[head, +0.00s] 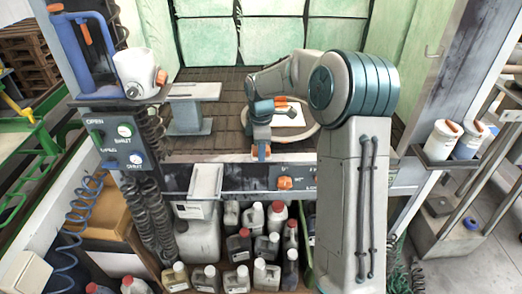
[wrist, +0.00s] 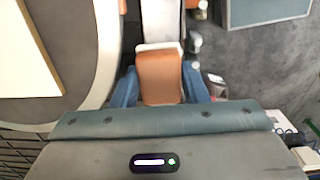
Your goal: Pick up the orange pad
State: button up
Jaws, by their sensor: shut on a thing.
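The orange pad (wrist: 160,78) is a small orange-brown block with a pale far edge in the wrist view. It sits between the two blue fingers of my gripper (wrist: 160,85), which is shut on it. In the head view my gripper (head: 262,150) hangs at the front edge of the workbench, with a small orange patch of the pad (head: 262,154) showing between its fingers. I cannot tell whether the pad still touches the surface below.
A round pale ring (head: 313,131) with a cream board (head: 290,115) lies just behind my gripper. A grey stand (head: 192,118) is to the left. Several bottles (head: 238,245) stand on the shelf below. A control panel (head: 124,140) is at the left.

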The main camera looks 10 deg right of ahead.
jog(key=shift+r, duration=0.5)
notch_tip(320, 180, up, 3)
jog(key=shift+f, duration=0.15)
jog(key=d+r+b, duration=0.1)
jog(key=d+r, duration=0.5)
jog(key=d, duration=0.5)
jog(key=shift+d+r, duration=0.4)
jog(key=shift+s, duration=0.1)
jog(key=o, duration=0.3)
jog(key=shift+c, duration=1.1)
